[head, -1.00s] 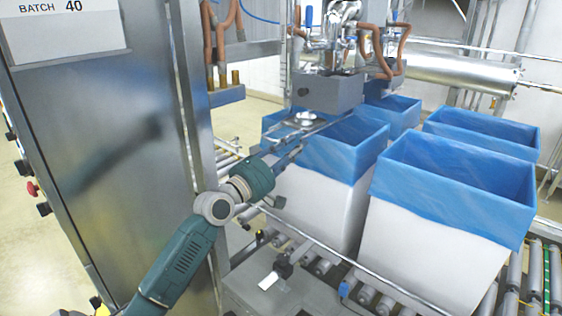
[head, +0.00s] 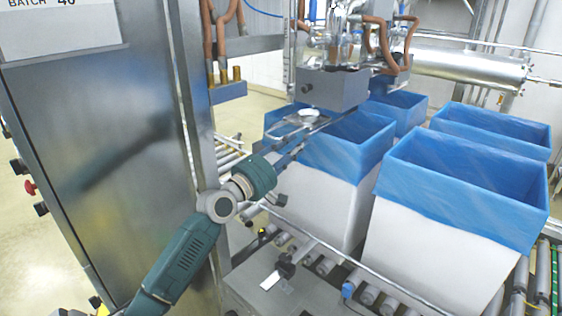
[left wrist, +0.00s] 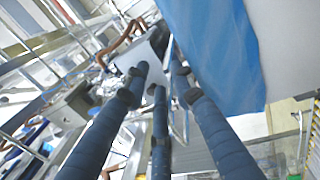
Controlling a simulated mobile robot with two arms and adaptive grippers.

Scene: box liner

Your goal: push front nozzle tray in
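The front nozzle tray (head: 288,129) is a thin metal plate with a round shiny dish. It sticks out below the grey nozzle block (head: 334,88), above the near left carton. My left gripper (head: 296,152) reaches up from the lower left, its fingers close to the tray's near side. I cannot tell whether they touch it. In the left wrist view, three long dark fingers (left wrist: 158,80) point forward with their tips apart and nothing clearly held. A pale grey surface shows just beyond the tips. My right gripper is in neither view.
White cartons with blue liners stand on the roller conveyor; the near left carton (head: 325,205) is just right of my left gripper, the near right carton (head: 430,245) beyond it. A tall steel cabinet (head: 100,160) stands close on the left. Copper pipes (head: 222,50) hang at the back.

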